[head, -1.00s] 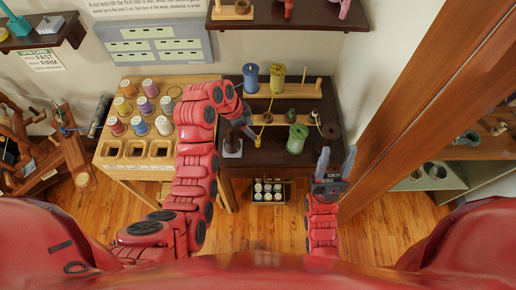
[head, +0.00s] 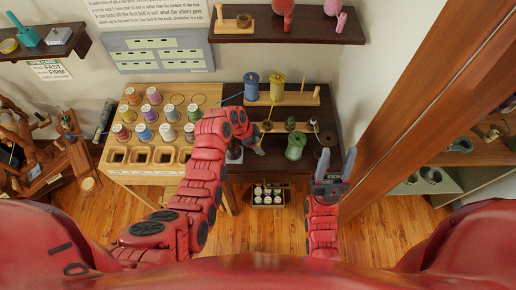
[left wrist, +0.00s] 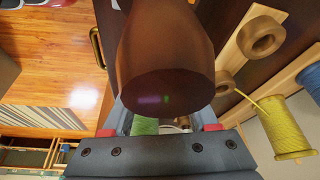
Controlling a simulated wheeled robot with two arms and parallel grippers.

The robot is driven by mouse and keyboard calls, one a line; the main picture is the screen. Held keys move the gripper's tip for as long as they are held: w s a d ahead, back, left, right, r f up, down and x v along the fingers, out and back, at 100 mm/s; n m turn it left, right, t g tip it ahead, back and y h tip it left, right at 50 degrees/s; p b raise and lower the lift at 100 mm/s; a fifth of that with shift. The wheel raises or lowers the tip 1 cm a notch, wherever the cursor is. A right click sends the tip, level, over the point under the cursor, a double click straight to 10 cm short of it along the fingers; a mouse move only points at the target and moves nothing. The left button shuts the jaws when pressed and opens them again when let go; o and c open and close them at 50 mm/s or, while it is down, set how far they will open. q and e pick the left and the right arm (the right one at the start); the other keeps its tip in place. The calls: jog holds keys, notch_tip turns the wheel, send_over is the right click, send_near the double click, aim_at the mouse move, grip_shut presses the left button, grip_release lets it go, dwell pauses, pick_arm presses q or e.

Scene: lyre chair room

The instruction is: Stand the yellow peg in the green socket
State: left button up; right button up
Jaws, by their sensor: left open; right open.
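A thin yellow peg (head: 268,115) shows upright at the left part of a wooden rail on the dark table; a thin yellow stick (left wrist: 244,98) also shows in the left wrist view. A small green piece (head: 290,122) on the same rail looks like the green socket; its hole is too small to make out. My left gripper (head: 258,149) is open over the table, just below and left of the peg. A large brown rounded object (left wrist: 165,60) fills the middle of the left wrist view and hides most of the jaw gap. My right gripper (head: 334,172) is open and empty, right of the table's front.
Blue (head: 251,87) and yellow (head: 277,87) spools stand on a back rail. A green spool (head: 295,147) stands right of my left gripper. A pale rack (head: 150,90) with several spools stands left. A wooden post (head: 420,100) rises at the right.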

pick_arm(q)
grip_shut()
jog(key=shift+r, duration=0.1)
dwell(0.4)
